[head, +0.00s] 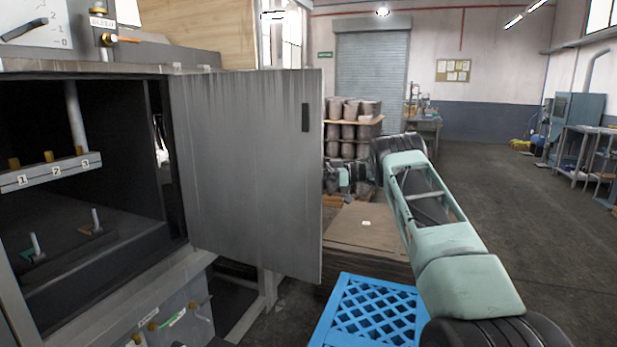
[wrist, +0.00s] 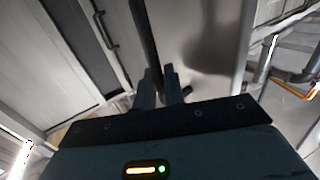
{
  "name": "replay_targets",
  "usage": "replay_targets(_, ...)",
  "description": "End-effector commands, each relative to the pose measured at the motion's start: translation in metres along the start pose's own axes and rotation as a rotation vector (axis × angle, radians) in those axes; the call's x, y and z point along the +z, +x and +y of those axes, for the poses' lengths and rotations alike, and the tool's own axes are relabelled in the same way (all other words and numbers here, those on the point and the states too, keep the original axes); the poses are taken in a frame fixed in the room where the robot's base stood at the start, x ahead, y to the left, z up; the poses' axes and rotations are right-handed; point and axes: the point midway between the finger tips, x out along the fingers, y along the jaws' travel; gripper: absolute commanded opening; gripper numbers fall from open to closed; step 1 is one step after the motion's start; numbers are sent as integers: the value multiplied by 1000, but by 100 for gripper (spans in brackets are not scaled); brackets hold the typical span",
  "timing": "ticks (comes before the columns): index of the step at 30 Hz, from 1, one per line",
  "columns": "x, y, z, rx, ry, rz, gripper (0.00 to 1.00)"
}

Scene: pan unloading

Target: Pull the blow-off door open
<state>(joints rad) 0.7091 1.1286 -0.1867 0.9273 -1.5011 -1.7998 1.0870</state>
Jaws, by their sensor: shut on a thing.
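The blow-off door (head: 245,170) is a streaked grey metal panel. In the head view it stands swung wide from the dark chamber opening (head: 110,190), with a small dark slot near its top free edge. My arm reaches behind the door's free edge, so the door hides my gripper there. In the wrist view my gripper (wrist: 160,88) has its two dark fingers close around a dark upright bar (wrist: 143,35). The bar stands by a smooth grey surface and looks like the door's handle, but the exact contact is hard to see.
A numbered rail (head: 45,175) and small levers show inside the chamber. A blue plastic pallet (head: 370,318) lies on the floor below my arm, and a brown stack (head: 365,235) stands behind it. Stacked grey drums (head: 350,110) stand farther back. The floor (head: 510,210) at right is open.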

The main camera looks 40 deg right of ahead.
Motion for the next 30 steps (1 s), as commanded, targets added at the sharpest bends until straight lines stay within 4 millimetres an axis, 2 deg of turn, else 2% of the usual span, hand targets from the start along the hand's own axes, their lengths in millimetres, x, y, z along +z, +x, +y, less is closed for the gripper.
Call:
replay_targets(15, -3, 0, 4, -1, -4, 4, 0)
replay_targets(16, -3, 0, 4, -1, -5, 4, 16)
replay_targets(18, -3, 0, 4, -1, -4, 4, 29)
replay_targets(26, -1, -1, 3, 0, -2, 2, 29)
replay_targets(30, 0, -11, 4, 3, -3, 1, 29)
